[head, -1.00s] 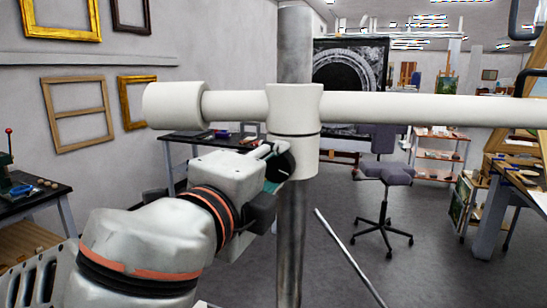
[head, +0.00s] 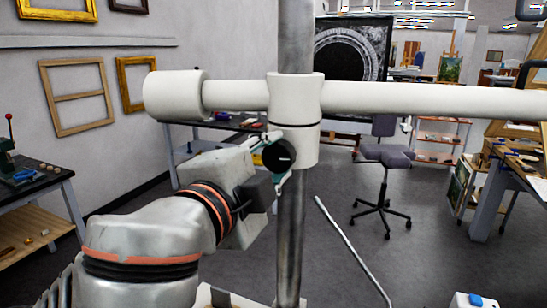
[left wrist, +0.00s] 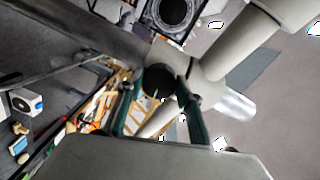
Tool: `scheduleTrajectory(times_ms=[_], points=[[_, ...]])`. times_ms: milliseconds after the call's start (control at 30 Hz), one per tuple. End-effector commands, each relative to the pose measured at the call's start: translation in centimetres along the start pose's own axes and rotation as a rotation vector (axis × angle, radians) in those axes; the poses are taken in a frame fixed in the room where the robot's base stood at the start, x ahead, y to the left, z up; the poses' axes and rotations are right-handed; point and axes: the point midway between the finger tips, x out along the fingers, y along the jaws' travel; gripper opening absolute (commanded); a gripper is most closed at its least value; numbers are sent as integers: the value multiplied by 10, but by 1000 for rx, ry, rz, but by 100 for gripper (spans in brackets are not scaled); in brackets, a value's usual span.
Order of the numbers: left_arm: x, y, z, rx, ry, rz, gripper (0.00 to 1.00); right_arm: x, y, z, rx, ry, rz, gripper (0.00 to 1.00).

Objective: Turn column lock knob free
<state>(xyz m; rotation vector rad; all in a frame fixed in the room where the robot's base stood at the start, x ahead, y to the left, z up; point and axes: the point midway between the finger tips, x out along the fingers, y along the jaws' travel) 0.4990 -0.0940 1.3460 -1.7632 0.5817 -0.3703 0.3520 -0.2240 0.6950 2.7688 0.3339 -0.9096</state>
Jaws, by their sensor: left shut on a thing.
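The column lock knob (head: 284,155) is round and black with a short pale mark on its face. It sits on the lower part of the white collar (head: 294,98) around the upright metal column (head: 291,230). My left gripper (head: 277,167) reaches in from the left and is shut on the knob. In the left wrist view the dark knob (left wrist: 159,79) lies between the green fingers of my left gripper (left wrist: 168,84). The fingers partly hide the knob's rim. My right gripper is out of view.
A long white horizontal tube (head: 430,101) passes through the collar, with a thick end (head: 174,96) above my left arm. A thin grey rod (head: 350,248) slants low at the right. A stool (head: 385,180) and benches stand farther back on open floor.

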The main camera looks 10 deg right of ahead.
Motion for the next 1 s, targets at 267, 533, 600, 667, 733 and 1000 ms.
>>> scheduleTrajectory(times_ms=[267, 533, 600, 667, 733, 1000], points=[[0, 1, 0, 1, 1, 2, 51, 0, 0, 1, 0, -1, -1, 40], [0, 0, 0, 1, 1, 1, 52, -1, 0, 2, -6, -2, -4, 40], [0, 0, 0, 1, 1, 1, 52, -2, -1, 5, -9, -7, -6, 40], [-3, 0, 0, 1, 1, 1, 52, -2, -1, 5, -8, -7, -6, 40], [-9, 0, -1, 0, 2, 0, 52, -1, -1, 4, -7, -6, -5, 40], [-52, 0, -1, -1, 4, 1, 52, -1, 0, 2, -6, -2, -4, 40]])
